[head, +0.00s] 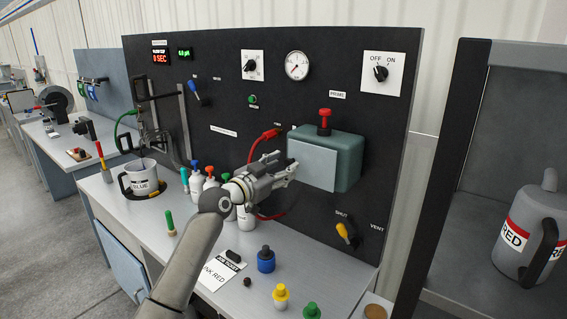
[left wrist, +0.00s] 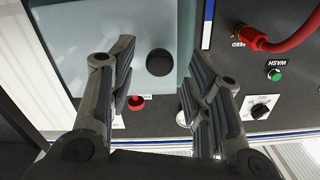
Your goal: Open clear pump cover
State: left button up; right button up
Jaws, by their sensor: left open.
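The pump is a teal box (head: 349,158) on the black panel, with a red knob (head: 325,118) on top. Its cover (head: 311,166) is a pale, flat plate on the front. In the left wrist view the pale cover (left wrist: 85,45) fills the upper left, and a dark round knob (left wrist: 160,62) shows near its edge. My left gripper (head: 287,168) is at the left side of the cover. Its fingers (left wrist: 158,66) are open and spread on either side of the dark knob in the picture. I cannot tell whether they touch it. My right gripper is out of view.
A red hose plug (head: 271,134) is just left of the pump; it also shows in the left wrist view (left wrist: 270,42). White bottles (head: 213,184) stand behind my left arm. A yellow-handled valve (head: 346,233) is below the pump. Colored caps (head: 266,259) stand on the bench front.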

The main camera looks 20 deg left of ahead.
pick_arm(q)
jog(key=shift+w+d, duration=0.25)
jog(key=shift+w, duration=0.3)
jog(key=shift+c, duration=0.3)
grip_shut()
